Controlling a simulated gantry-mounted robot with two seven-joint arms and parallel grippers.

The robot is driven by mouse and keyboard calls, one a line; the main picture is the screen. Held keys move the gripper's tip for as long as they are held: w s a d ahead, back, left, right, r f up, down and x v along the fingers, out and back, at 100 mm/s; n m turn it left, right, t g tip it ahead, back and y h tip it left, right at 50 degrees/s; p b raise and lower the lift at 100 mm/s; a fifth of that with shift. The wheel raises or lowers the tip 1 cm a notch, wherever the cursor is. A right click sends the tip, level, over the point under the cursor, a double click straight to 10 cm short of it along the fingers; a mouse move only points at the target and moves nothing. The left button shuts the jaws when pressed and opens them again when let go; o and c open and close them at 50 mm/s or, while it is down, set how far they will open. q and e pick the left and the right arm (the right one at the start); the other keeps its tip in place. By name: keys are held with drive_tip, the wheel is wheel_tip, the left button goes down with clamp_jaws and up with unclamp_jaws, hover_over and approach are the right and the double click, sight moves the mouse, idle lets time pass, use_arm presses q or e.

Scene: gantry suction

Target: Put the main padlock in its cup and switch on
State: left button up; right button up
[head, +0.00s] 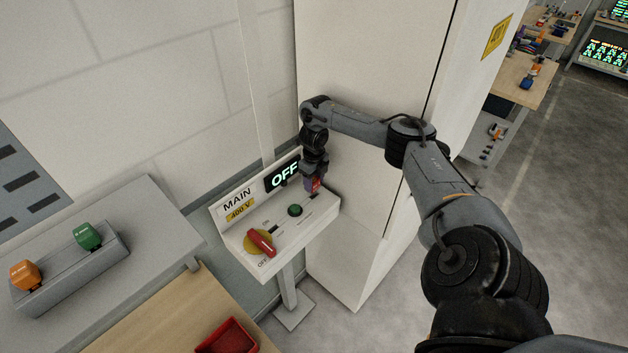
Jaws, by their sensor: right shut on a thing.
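My right gripper (314,172) reaches over the right end of the MAIN panel (300,238) and is shut on a small purple and red padlock (312,186). Whether the padlock touches the panel, I cannot tell. The red switch handle (262,242) sits on a yellow disc, its tip near the OFF mark. The display (284,173) reads OFF. A green round button or lamp (295,210) is between handle and gripper. An orange padlock-like block (25,275) and a green one (88,236) stand on a grey rack (72,272). My left gripper is out of view.
The rack is on a grey bench top (165,225) at the left. A red bin (228,338) lies on the wooden top (165,320) below. A tall white cabinet (365,60) stands right behind my right arm. Floor is open at the right.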

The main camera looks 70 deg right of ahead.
drive_tip(key=shift+f+b, duration=1.1)
drive_tip(key=shift+f, duration=0.65)
drive_tip(key=o, duration=1.2)
drive_tip(key=shift+r, duration=0.1)
drive_tip(key=shift+r, duration=0.45)
wheel_tip(320, 180, up, 8)
drive_tip(key=p, duration=0.4)
drive_tip(key=shift+r, duration=0.25)
drive_tip(key=shift+r+p, duration=0.55)
drive_tip(key=shift+r, duration=0.15)
drive_tip(key=shift+c, duration=0.5)
